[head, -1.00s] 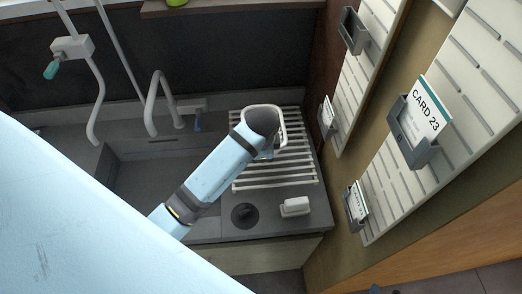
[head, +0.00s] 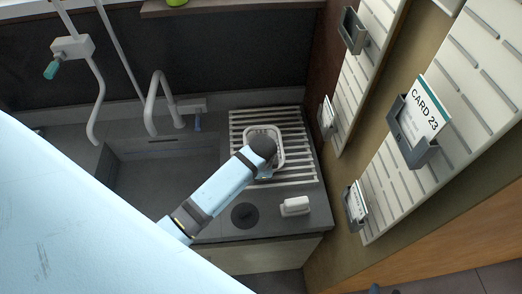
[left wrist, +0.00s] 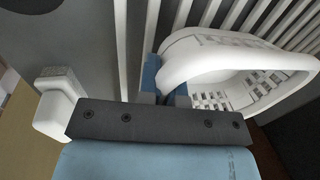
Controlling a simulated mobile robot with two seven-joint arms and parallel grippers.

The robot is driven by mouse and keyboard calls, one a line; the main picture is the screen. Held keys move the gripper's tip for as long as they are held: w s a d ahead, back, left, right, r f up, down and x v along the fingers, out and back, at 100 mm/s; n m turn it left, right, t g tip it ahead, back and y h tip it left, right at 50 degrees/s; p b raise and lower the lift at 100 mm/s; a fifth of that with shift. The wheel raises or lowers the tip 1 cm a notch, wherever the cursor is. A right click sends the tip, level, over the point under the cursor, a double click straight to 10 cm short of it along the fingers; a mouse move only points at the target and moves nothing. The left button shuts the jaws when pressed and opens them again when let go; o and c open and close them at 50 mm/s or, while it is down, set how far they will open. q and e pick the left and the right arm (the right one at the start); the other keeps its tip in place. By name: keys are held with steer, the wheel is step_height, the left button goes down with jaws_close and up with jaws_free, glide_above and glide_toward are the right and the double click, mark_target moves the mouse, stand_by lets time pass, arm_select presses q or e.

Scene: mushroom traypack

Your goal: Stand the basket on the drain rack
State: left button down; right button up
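My left gripper (left wrist: 166,82) is closed on that rim at the near side; in the head view the gripper (head: 265,173) is mostly hidden behind my wrist. Rack slats (left wrist: 133,40) show beside and behind the basket. I cannot tell whether the basket's base touches the slats. My right gripper is not in view.
A sink (head: 165,185) with a tall tap (head: 152,105) lies left of the rack. A small white block-like item (head: 295,206) and a round dark drain cap (head: 244,215) are in front of it. A wall with card holders (head: 413,135) stands close on the right.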

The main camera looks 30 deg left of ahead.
arm_select(q)
steer(key=c, duration=1.3)
jaws_free()
steer(key=shift+f, duration=0.1)
